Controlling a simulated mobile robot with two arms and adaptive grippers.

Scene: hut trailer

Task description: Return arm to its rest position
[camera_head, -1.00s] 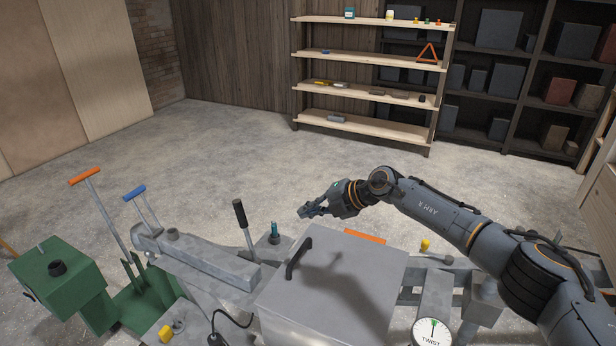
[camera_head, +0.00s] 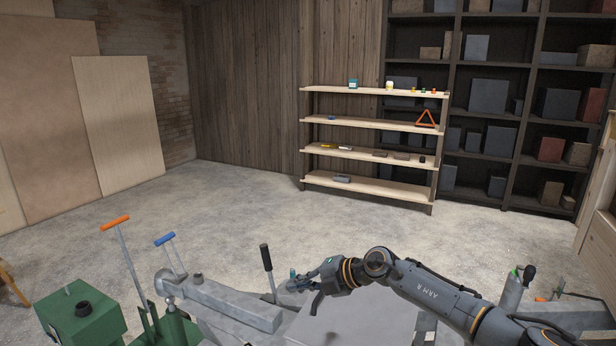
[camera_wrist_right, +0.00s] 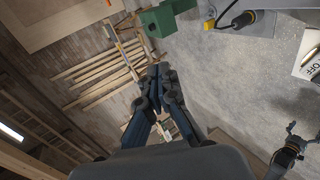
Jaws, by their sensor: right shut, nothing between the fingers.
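My right arm (camera_head: 440,292) reaches in from the lower right in the head view, bent at the elbow. My right gripper (camera_head: 298,285) is shut and empty. It overlaps the teal-topped knob beside the black lever, and I cannot tell whether they touch. In the right wrist view its fingertips (camera_wrist_right: 160,72) meet, with nothing between them. My left gripper (camera_wrist_right: 300,132) shows small at the lower right of the right wrist view, its fingers apart and empty. It is not in the head view.
A grey metal box (camera_head: 350,322) lies below my right forearm. A black lever (camera_head: 266,258), orange-handled (camera_head: 115,222) and blue-handled (camera_head: 165,239) levers and a green machine (camera_head: 80,322) stand left. A wooden shelf (camera_head: 370,190) stands behind. The concrete floor between is clear.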

